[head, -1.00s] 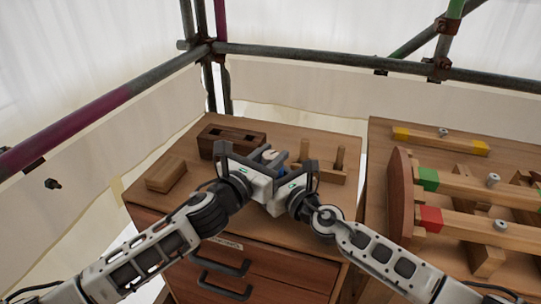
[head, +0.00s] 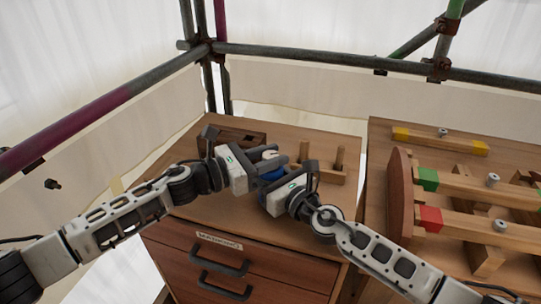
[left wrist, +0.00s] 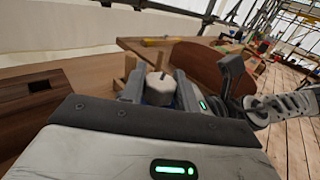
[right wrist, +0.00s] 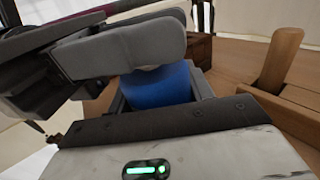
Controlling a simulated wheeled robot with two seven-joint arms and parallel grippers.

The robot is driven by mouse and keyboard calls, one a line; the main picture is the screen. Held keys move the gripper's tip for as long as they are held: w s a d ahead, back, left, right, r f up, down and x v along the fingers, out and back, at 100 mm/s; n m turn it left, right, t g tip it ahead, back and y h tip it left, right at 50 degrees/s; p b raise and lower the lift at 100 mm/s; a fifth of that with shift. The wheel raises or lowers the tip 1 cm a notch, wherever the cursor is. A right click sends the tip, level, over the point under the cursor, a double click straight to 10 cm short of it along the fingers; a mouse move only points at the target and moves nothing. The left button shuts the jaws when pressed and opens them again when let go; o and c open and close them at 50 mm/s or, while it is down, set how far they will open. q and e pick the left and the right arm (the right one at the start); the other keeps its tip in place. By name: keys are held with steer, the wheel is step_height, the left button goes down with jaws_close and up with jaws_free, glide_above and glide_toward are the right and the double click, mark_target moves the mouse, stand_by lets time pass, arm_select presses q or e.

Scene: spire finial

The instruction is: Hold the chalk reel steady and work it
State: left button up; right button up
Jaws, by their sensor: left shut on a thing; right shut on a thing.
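The chalk reel has a blue body (head: 271,174) and a pale round top with a small pin, clear in the left wrist view (left wrist: 158,86). It stands over the wooden bench, between my two grippers. My right gripper (head: 280,171) is shut on the blue body, which also shows between its jaws in the right wrist view (right wrist: 160,86). My left gripper (head: 262,162) comes in from the left and is shut at the reel's upper part.
A dark wooden block with slots (head: 236,136) lies behind my left gripper. A wooden rack with upright pegs (head: 330,172) stands to the right. The bench (head: 313,128) has drawers in front. Another bench with coloured blocks (head: 428,179) is further right. Scaffold poles (head: 330,58) run behind.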

arm_select(q)
steer(key=shift+m+g+h, duration=0.5)
steer(key=shift+m+g, duration=0.45)
steer(key=shift+g, duration=0.45)
steer(key=shift+m+g+h, duration=0.5)
steer(key=shift+m+g, duration=0.45)
steer(key=shift+g, duration=0.45)
steer(key=o, duration=1)
steer(key=shift+a, duration=0.1)
steer(key=a, duration=0.4)
steer(key=s+a, duration=0.1)
steer(key=a, duration=0.6)
steer(key=shift+s+a, duration=0.35)
steer(key=shift+a, duration=0.05)
